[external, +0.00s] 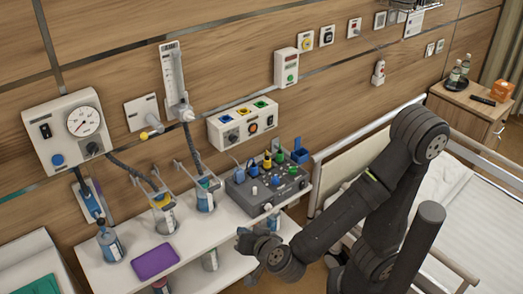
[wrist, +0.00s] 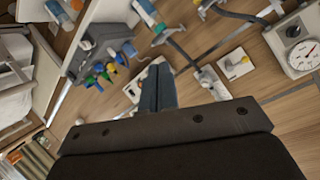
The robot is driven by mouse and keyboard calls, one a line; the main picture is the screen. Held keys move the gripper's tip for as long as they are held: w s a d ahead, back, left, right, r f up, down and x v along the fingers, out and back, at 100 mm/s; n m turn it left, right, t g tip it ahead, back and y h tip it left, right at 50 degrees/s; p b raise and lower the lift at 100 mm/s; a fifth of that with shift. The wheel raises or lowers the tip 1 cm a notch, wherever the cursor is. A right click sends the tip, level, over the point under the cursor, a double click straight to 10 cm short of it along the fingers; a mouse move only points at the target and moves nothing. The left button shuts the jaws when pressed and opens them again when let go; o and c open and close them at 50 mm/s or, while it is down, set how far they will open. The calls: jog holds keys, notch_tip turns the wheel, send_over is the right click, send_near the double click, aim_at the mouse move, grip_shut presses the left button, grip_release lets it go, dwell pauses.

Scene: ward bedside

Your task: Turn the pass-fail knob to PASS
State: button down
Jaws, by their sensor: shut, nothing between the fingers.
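I cannot read any PASS or FAIL label, so I cannot tell which knob is the pass-fail knob. A dark grey control box (external: 240,198) with small knobs and coloured plugs stands on the white shelf; it also shows in the wrist view (wrist: 88,40). A white wall panel (external: 215,130) above it has a dark knob and coloured sockets. A gauge panel (external: 60,120) at the left has a black knob (external: 92,147). My gripper (external: 252,240) is shut and empty in front of the shelf, apart from the control box. Its closed fingers (wrist: 157,88) show in the wrist view.
Several bottles with hoses stand on the shelf (external: 105,275), left of the control box. A purple pad (external: 155,261) lies near its front edge. The bed (external: 485,225) and its rail are at the right. A bedside cabinet (external: 465,115) stands beyond.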

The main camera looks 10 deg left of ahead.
jog(key=w+a+f+g, duration=0.2)
jog(key=w+a+f, duration=0.1)
jog(key=w+a, duration=0.15)
jog(key=m+g+y, duration=0.1)
jog(key=g+y, duration=0.3)
jog(key=g, duration=0.4)
send_over(269, 208)
jog(key=w+d, duration=0.2)
notch_tip(269, 208, down, 4)
jog(key=w+d+r+m+y, duration=0.1)
jog(key=d+r+y, duration=0.25)
jog(key=d, duration=0.45)
jog(key=w+d+r+y, duration=0.15)
jog(key=d+r, duration=0.25)
jog(key=d, duration=0.4)
notch_tip(269, 208, down, 23)
jog(key=a, duration=0.1)
jog(key=shift+y, duration=0.4)
jog(key=a, duration=0.9)
jog(key=shift+s+a+f, duration=0.15)
jog(key=shift+a+f, duration=0.05)
jog(key=shift+a, duration=0.15)
jog(key=shift+s+a, duration=1.4)
jog(key=shift+a, duration=0.05)
